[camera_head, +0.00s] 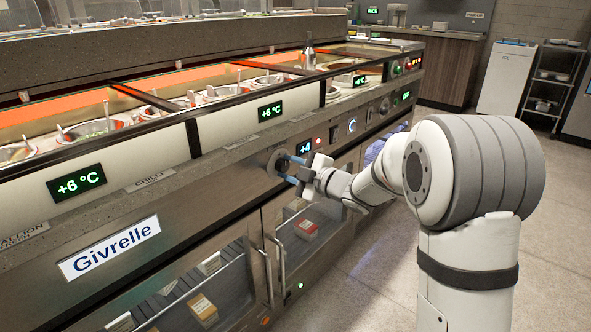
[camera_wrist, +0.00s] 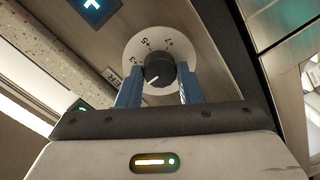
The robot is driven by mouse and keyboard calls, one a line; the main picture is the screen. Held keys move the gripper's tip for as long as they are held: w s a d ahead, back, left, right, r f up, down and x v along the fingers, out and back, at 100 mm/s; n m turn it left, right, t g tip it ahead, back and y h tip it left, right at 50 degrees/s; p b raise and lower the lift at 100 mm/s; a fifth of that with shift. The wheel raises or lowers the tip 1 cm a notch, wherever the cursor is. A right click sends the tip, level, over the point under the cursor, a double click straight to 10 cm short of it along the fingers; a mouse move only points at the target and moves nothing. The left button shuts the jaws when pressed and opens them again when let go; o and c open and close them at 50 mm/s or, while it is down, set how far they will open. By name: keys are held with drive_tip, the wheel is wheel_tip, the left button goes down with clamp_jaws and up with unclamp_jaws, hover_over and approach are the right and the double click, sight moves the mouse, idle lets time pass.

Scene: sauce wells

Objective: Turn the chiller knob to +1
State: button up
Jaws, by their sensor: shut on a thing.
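The chiller knob (camera_wrist: 159,68) is black with a white pointer line, on a pale round dial (camera_wrist: 131,50) with printed numbers. The pointer aims to the lower left in the wrist view; the small tilted numbers are hard to read. My gripper (camera_head: 288,168) reaches the dial on the counter's front panel in the head view. In the wrist view its blue fingers stand on either side of the knob, shut on it. A small display (camera_head: 305,147) above the dial reads what looks like +4. In the head view the knob itself is mostly hidden by the fingers.
A CHILL label (camera_head: 150,181) and +6 °C displays (camera_head: 76,183) line the counter front. A lit round button (camera_head: 352,125) and other controls sit right of the dial. Glass doors (camera_head: 205,290) with handles are below. The floor (camera_head: 365,285) is clear.

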drive_tip(key=o, duration=1)
drive_tip(key=shift+a, duration=0.1)
drive_tip(key=shift+s+d, duration=0.15)
drive_tip(key=shift+d, duration=0.1)
drive_tip(key=p+v, duration=0.2)
drive_tip(key=v, duration=0.5)
drive_tip(key=shift+p, duration=0.35)
